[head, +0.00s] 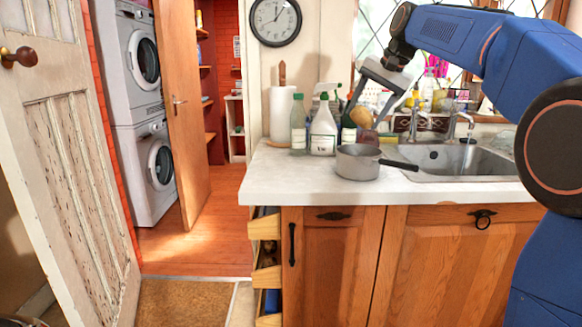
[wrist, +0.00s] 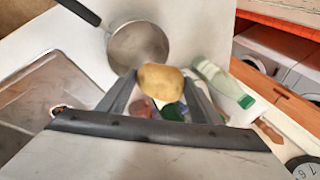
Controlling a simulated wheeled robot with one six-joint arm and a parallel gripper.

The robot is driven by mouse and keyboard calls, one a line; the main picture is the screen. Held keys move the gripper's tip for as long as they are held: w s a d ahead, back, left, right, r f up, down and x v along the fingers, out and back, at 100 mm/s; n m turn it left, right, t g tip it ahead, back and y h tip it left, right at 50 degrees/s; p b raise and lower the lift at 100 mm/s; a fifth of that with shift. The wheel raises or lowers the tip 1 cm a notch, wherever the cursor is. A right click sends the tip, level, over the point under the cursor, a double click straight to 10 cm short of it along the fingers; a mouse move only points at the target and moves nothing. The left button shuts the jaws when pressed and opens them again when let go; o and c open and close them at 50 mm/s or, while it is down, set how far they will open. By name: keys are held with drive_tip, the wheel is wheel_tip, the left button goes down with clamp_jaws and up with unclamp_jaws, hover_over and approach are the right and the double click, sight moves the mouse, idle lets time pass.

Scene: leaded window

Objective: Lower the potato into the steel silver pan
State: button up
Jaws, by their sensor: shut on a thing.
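My gripper (head: 374,103) is shut on a brown potato (head: 361,117) and holds it in the air above the counter. In the wrist view the potato (wrist: 160,78) sits between the two fingertips. The grey steel pan (head: 357,165) stands on the counter, below and a little in front of the potato, with its dark handle (head: 399,164) pointing right. In the wrist view the pan (wrist: 138,46) looks empty, and the potato's image lies at the edge of it. The potato is apart from the pan.
A spray bottle (head: 323,127), a green-topped bottle (head: 298,124) and a paper roll (head: 282,115) stand behind and left of the pan. The sink (head: 461,161) with taps lies right. The counter (head: 290,175) is clear left of the pan.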

wheel_tip(320, 180, down, 8)
idle(1.6)
drive_tip(key=shift+f, duration=1)
idle(1.4)
drive_tip(key=o, duration=1.1)
drive_tip(key=shift+o, duration=0.2)
